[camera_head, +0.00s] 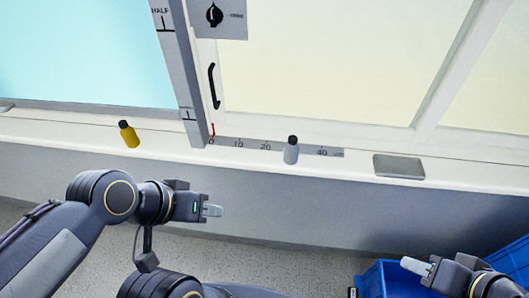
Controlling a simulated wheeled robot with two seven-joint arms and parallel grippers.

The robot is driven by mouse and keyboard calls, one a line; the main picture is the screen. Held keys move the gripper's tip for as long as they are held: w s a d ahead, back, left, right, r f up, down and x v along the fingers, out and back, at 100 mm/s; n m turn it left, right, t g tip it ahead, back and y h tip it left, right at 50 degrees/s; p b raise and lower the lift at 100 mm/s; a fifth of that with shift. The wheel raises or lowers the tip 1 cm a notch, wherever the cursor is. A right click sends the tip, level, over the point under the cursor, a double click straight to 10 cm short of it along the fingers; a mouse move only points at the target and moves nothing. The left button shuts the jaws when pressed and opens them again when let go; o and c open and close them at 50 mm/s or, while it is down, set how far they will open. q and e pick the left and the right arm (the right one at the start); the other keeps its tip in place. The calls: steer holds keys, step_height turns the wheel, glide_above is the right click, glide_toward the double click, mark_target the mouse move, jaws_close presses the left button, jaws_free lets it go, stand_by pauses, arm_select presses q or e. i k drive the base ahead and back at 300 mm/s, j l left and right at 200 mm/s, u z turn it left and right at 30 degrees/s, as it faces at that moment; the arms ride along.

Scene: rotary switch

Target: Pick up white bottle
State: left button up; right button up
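The white bottle (291,152) stands upright on the white ledge, in the middle of the head view. It has a black cap and looks pale grey-white. My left gripper (214,210) is in front of the ledge, below and to the left of the white bottle and apart from it. Its fingers look close together with nothing visible between them, but the gap is hard to judge. My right gripper (409,265) is at the lower right, far from the bottle and by a blue crate; its finger gap cannot be made out.
A yellow bottle (129,135) with a black cap stands on the ledge (80,130) at left. A ruler strip (225,142) runs behind the white bottle. A grey tray (398,167) lies to its right. A rotary switch (214,14) is above. Blue crates (374,279) stand lower right.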

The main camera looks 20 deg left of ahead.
mark_target(291, 153)
steer(key=u, duration=0.35)
steer(key=i+j+z, duration=0.15)
steer(key=j, duration=0.2)
steer(key=i+j+z, duration=0.2)
steer(key=j, duration=0.2)
steer(key=i+j+z, duration=0.15)
steer(key=j, duration=0.25)
steer(key=j+z, duration=0.2)
steer(key=j, duration=0.2)
steer(key=i, duration=0.05)
